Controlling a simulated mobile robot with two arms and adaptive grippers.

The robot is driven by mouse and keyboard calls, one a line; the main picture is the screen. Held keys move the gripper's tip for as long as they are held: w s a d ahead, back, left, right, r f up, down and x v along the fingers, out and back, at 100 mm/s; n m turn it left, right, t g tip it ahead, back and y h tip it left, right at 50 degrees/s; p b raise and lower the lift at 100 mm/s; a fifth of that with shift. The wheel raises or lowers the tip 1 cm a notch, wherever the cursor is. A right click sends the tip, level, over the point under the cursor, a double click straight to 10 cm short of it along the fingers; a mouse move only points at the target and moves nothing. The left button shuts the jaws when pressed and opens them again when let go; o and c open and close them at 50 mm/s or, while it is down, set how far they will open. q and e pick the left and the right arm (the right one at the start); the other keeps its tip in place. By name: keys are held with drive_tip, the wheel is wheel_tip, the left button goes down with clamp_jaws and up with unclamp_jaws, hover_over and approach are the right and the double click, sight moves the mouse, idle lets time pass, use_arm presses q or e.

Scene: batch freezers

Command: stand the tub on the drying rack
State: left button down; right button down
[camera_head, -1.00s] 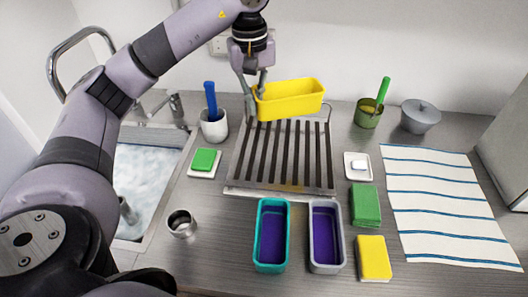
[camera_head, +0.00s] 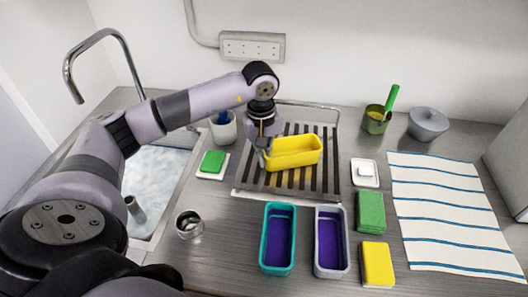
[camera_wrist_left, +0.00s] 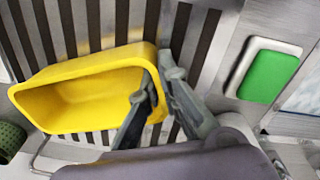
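My left gripper (camera_head: 263,156) is at the tub's left end. In the left wrist view its fingers (camera_wrist_left: 159,82) are on either side of the end wall of the tub (camera_wrist_left: 70,95), shut on it. The fingertips partly hide that wall. My right gripper is in neither view.
A teal tub (camera_head: 278,238) and a grey tub (camera_head: 331,242) stand in front of the rack. A white cup (camera_head: 223,130) and a green sponge (camera_head: 213,161) are left of it, by the sink (camera_head: 157,180). A striped towel (camera_head: 445,210) lies at the right.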

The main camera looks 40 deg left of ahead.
use_arm(q)
drive_tip(key=shift+f, duration=0.1)
drive_tip(key=c, duration=1.8)
unclamp_jaws()
drive_tip(key=shift+r, duration=0.65)
wheel_tip(320, 180, up, 10)
drive_tip(key=b, duration=0.2)
drive_tip(key=shift+s+a+f+b, duration=0.1)
drive_tip(key=shift+f+b, duration=0.05)
drive_tip(key=shift+b, duration=0.2)
drive_tip(key=shift+s+r, duration=0.1)
drive_tip(key=shift+r, duration=0.6)
